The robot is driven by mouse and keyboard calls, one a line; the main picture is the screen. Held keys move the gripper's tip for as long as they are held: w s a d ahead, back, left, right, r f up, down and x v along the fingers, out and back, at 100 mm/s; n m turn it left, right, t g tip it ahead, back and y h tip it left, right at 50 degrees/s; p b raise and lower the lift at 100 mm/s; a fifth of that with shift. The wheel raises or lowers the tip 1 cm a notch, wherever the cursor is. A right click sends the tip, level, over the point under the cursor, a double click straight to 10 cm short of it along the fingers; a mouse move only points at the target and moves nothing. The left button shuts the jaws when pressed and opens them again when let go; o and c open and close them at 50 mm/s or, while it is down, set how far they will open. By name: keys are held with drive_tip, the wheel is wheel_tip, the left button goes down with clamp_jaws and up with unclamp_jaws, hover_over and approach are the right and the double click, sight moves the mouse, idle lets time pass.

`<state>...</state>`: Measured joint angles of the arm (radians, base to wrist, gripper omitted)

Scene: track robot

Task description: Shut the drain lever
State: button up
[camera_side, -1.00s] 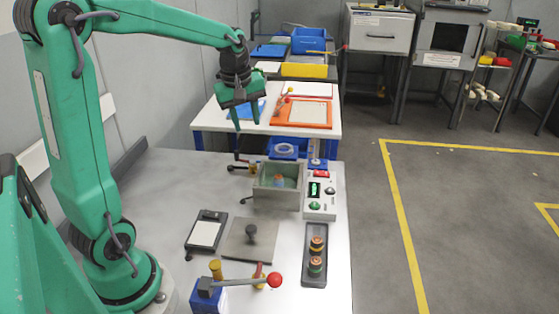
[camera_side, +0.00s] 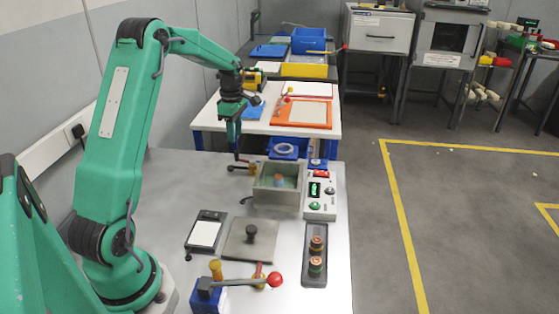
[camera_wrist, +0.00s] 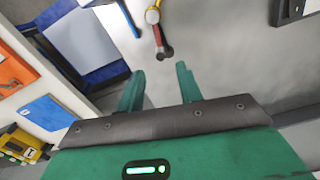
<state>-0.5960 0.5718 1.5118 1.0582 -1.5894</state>
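A small lever (camera_side: 241,167) with a red arm, a dark knob and a yellow pivot sits at the left back of the open grey-green tank (camera_side: 277,197). It lies roughly sideways, its knob pointing left, away from the tank. In the wrist view the red lever (camera_wrist: 158,36) shows just beyond the fingertips, knob towards me. My gripper (camera_side: 233,146) points down above the knob area in the side view. In the wrist view my gripper (camera_wrist: 160,78) has its two green fingers apart, with nothing between them. I cannot tell the exact height gap.
A control box (camera_side: 320,198) stands right of the tank. A grey plate with a knob (camera_side: 250,240), a small scale (camera_side: 206,232) and a red-ball lever (camera_side: 275,280) lie nearer. A white table with an orange tray (camera_side: 302,112) stands behind.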

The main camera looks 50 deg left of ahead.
sight(237, 151)
drive_tip(key=shift+f, duration=0.15)
drive_tip(key=shift+f, duration=3.75)
clamp_jaws()
